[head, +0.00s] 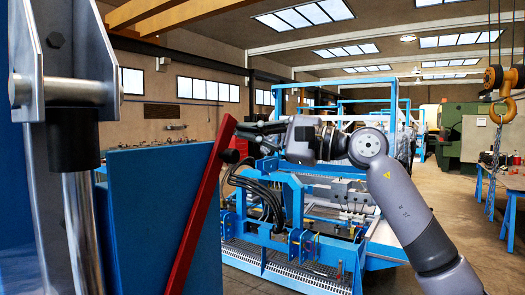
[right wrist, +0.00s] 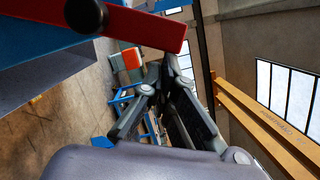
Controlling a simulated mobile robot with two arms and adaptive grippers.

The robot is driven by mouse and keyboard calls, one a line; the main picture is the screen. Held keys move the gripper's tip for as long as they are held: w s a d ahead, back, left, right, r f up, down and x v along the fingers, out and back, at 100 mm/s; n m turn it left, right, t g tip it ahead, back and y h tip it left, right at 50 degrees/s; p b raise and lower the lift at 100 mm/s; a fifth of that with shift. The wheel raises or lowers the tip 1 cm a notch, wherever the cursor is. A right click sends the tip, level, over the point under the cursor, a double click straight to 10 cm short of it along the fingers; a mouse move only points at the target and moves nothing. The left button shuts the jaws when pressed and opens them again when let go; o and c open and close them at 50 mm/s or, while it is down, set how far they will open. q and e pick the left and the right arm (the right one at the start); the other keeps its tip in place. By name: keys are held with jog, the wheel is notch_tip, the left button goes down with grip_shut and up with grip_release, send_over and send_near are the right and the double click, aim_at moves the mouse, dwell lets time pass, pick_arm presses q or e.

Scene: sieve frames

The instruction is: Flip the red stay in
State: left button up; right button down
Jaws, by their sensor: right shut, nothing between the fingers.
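The red stay (head: 203,205) is a long flat bar that leans with its upper end to the right, in front of a blue panel (head: 150,215). My left gripper is not in view.
A steel cylinder rod (head: 83,220) and bracket (head: 75,50) stand at the near left. A blue machine frame (head: 300,190) with black hoses stands behind my right arm. A yellow crane hook (head: 500,80) hangs at the right above a blue table (head: 505,180).

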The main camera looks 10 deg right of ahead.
jog(key=s+a+r+n+h, duration=0.1)
jog(key=s+a+r+n, duration=0.1)
jog(key=s+a+n, duration=0.3)
jog(key=s+a+r+n+g+h+b, duration=0.1)
jog(key=s+a+n, duration=0.4)
jog(key=s+a, duration=0.7)
jog(key=shift+a+r+n, duration=0.15)
jog(key=shift+r+n, duration=0.25)
jog(key=shift+r, duration=0.15)
jog(key=shift+s+f+g, duration=0.15)
jog(key=shift+g, duration=0.15)
jog(key=v, duration=1.2)
jog(key=shift+r, duration=0.25)
